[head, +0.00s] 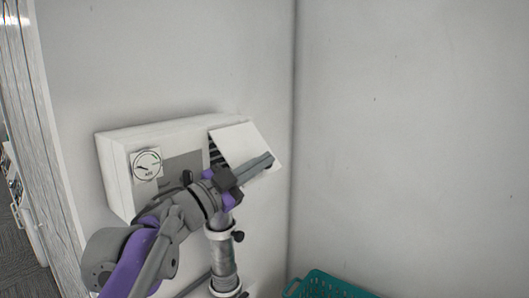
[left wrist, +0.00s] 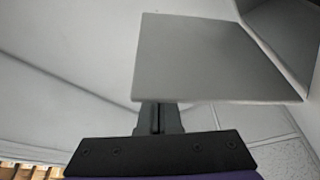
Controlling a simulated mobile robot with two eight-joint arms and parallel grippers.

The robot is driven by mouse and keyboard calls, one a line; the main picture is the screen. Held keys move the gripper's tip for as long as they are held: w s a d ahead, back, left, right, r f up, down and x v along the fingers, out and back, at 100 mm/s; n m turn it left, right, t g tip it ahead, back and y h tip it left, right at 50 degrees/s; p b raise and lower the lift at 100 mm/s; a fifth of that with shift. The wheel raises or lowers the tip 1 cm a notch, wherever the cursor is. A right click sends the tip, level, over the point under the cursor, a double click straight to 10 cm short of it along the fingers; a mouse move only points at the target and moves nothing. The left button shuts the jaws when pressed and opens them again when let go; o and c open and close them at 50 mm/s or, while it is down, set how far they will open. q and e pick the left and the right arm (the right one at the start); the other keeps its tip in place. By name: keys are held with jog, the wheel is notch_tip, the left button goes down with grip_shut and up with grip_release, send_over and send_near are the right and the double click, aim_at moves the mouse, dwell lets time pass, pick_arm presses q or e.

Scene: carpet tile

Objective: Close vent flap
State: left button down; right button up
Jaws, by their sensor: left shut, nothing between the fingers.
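The vent flap (head: 242,142) is a pale square panel at the right end of the white wall box (head: 121,182). It stands tilted out from the box, and dark vent slats (head: 213,152) show at its left edge. My left gripper (head: 267,161) is shut and empty, its fingers across the flap's lower right part in the head view. In the left wrist view the flap (left wrist: 212,58) fills the upper middle, and the fingers (left wrist: 158,119) reach its lower edge, their tips hidden. I cannot tell whether they touch it. My right gripper is not in view.
A round gauge (head: 146,165) and a dark knob (head: 187,177) are on the box's front. A grey pipe (head: 223,257) with a black-handled valve is below it. A teal basket (head: 327,286) is at the bottom. The wall corner is just right of the flap.

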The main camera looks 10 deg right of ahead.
pick_arm(q)
jog(key=shift+w+a+f, duration=0.25)
jog(key=shift+w+f, duration=0.05)
jog(key=shift+f, duration=0.3)
jog(key=shift+d+r, duration=0.1)
